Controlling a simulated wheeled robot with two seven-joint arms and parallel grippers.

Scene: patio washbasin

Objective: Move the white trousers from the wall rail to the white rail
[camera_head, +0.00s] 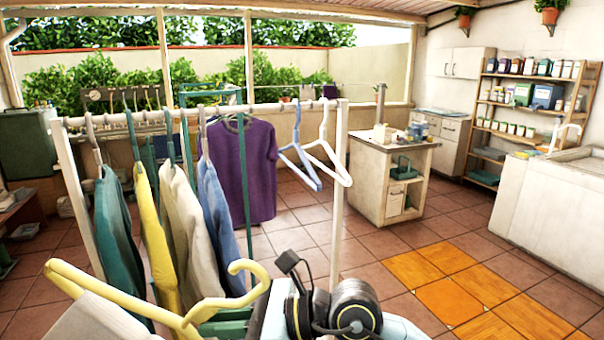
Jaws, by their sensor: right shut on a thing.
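My right gripper (268,314) is low in the middle of the head view, close to the camera, shut on a yellow hanger (120,298). The exact grip is partly hidden. The hanger's open hook curls up just left of the gripper. White cloth (92,322), seemingly the white trousers, hangs on it at the bottom left, mostly cut off by the frame. The white rail (270,106) runs across just beyond, with the held hanger below and in front of it. I do not see my left gripper.
Green, yellow, cream and blue garments hang on the rail's left part. A purple shirt (243,170) hangs behind them. Empty blue (298,150) and white (326,150) hangers are near the right post. A cabinet (385,175) stands beyond; the tiled floor at right is clear.

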